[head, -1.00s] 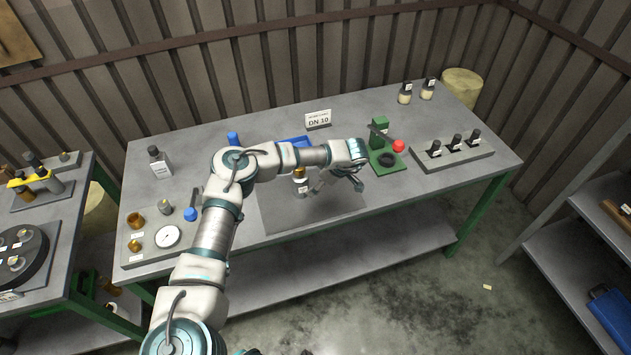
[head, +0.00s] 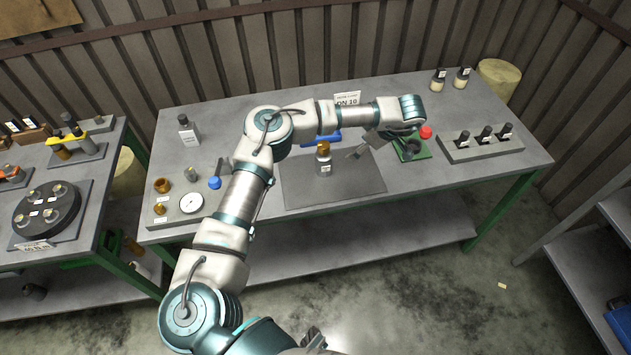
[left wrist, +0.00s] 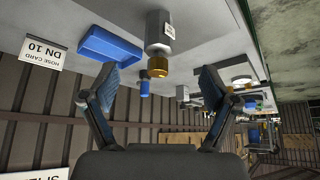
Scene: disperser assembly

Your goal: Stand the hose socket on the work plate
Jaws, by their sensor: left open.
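A grey, labelled cylindrical part with a brass top (head: 324,160), apparently the hose socket, stands upright on the dark grey work plate (head: 350,188), near its back edge. In the left wrist view the same part (left wrist: 159,35) appears upside down, its brass end toward my fingers. My left gripper (head: 354,153) is to its right, open and empty, with a gap between the fingertips and the part. The wrist view shows both fingers (left wrist: 166,70) spread wide. A dark gripper-like shape at the bottom edge (head: 314,340) is probably my right gripper; its jaws are unclear.
A green stand with a red knob (head: 426,132) is close to my left wrist. The plate's front is clear.

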